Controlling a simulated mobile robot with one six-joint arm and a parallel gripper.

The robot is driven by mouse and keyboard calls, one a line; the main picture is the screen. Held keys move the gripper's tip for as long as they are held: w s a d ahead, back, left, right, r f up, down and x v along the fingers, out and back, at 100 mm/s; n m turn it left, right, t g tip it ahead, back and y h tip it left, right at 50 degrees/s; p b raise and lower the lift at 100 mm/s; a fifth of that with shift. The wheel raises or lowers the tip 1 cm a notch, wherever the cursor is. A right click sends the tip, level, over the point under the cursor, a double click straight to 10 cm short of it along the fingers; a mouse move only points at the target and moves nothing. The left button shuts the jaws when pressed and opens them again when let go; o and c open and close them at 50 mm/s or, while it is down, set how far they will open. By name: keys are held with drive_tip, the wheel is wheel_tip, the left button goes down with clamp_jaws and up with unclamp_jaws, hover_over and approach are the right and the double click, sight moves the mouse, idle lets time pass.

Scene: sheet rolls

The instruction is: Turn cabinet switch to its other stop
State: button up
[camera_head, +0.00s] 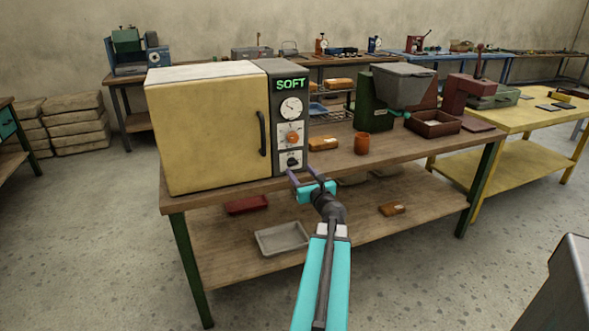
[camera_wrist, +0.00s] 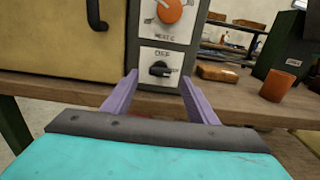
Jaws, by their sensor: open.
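The yellow cabinet (camera_head: 205,130) stands on the left end of the wooden bench, with a grey control panel (camera_head: 273,88) on its right side. The panel carries a lit "SOFT" display, a round dial, an orange knob (camera_head: 292,138) and, lowest, a small black switch (camera_head: 292,161). In the wrist view the black switch (camera_wrist: 160,69) sits on a white plate with "OFF" above it, its grip lying roughly sideways. My gripper (camera_head: 309,176) is open and empty, just in front of and below the switch. In the wrist view its purple fingers (camera_wrist: 158,85) stand either side of the switch, apart from it.
The bench top (camera_head: 345,165) holds an orange cup (camera_head: 362,143) and a brown block (camera_head: 323,144) right of the panel. A green-and-grey machine (camera_head: 400,88) stands farther right. The bench's front edge lies below my fingers. The cabinet's dark handle (camera_head: 262,133) juts out left of the panel.

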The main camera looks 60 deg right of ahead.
sight(293, 164)
drive_tip(key=shift+x, duration=2.55)
drive_tip(key=shift+c, duration=0.4)
drive_tip(key=c, duration=1)
drive_tip(key=shift+a+f, duration=0.1)
drive_tip(key=shift+a, duration=0.1)
